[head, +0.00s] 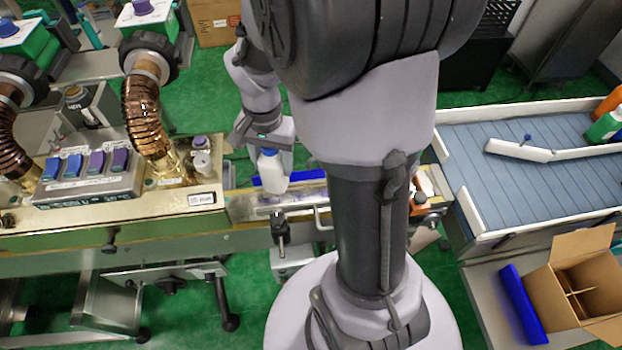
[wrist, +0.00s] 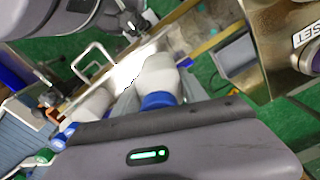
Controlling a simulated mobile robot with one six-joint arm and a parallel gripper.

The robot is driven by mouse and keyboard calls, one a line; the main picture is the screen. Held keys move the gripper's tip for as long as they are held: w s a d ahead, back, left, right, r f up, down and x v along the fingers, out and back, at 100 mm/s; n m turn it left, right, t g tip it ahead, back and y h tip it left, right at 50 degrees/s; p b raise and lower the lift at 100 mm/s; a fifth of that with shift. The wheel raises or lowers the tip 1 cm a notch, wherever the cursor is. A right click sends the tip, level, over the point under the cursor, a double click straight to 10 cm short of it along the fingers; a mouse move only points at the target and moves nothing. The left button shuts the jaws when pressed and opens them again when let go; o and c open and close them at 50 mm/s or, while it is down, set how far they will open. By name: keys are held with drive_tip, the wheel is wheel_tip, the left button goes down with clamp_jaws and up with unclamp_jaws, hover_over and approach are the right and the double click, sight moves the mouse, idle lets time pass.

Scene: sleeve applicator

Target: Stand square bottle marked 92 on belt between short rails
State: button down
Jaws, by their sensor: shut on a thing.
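A white square bottle (head: 271,174) with a blue cap hangs upright below my gripper (head: 266,150), which is shut on it. In the wrist view the same bottle (wrist: 159,75) shows its blue cap toward my gripper (wrist: 150,102). Its number cannot be read. The bottle is over the belt (head: 247,206), in front of a blue rail (head: 288,178); whether its base touches the belt cannot be told. A metal rail (head: 290,211) runs along the near side of the belt. My arm hides part of the belt to the right.
A steel machine with a button box (head: 90,174) and copper hoses (head: 148,120) stands left of the bottle. A grey-blue slatted table (head: 520,185) holding bottles is at the right. An open carton (head: 583,280) and a blue bar (head: 523,305) lie at the lower right.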

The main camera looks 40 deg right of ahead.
sight(276, 184)
drive_tip(key=f+b, duration=0.1)
drive_tip(key=f, duration=0.1)
drive_tip(key=f+b, duration=0.1)
drive_tip(key=f, duration=0.4)
drive_tip(key=shift+s+a+f+b, duration=0.25)
drive_tip(key=shift+s+f+b, duration=0.05)
drive_tip(key=shift+f+b, duration=0.1)
drive_tip(key=shift+r, duration=0.15)
drive_tip(key=c, duration=1)
unclamp_jaws()
drive_tip(key=shift+f, duration=0.25)
drive_tip(key=shift+c, duration=0.2)
drive_tip(key=o, duration=0.4)
drive_tip(key=shift+r, duration=0.1)
drive_tip(key=shift+r, duration=0.1)
